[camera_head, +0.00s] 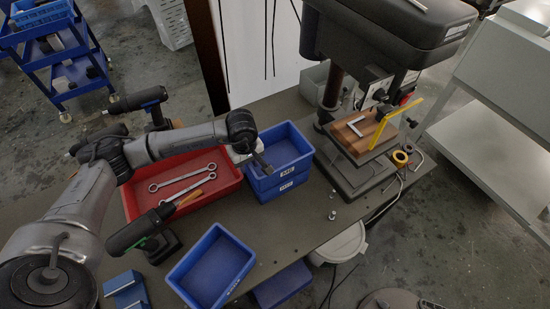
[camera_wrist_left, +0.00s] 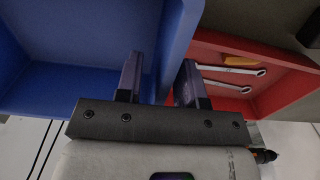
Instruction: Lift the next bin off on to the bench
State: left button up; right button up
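A stack of blue bins (camera_head: 298,158) with white labels stands on the bench, right of the red tray. My left gripper (camera_head: 265,168) is over the stack's left side. In the left wrist view, my open left gripper (camera_wrist_left: 160,82) has one finger over the inside of the top blue bin (camera_wrist_left: 70,105) and the other on the outer side of its wall. Its fingers are apart; contact with the wall cannot be told. Another blue bin (camera_head: 235,258) sits by itself on the bench (camera_head: 290,235) near the front edge. My right gripper is not in view.
The red tray (camera_head: 133,207) holds wrenches (camera_head: 185,187) and stands close left of the stack. Cordless drills (camera_head: 140,228) stand around it. A drill press (camera_head: 360,178) stands to the right. Bare bench lies in front of the stack.

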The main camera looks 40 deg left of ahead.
pick_arm(q)
jog(key=shift+f, duration=0.75)
grip_shut()
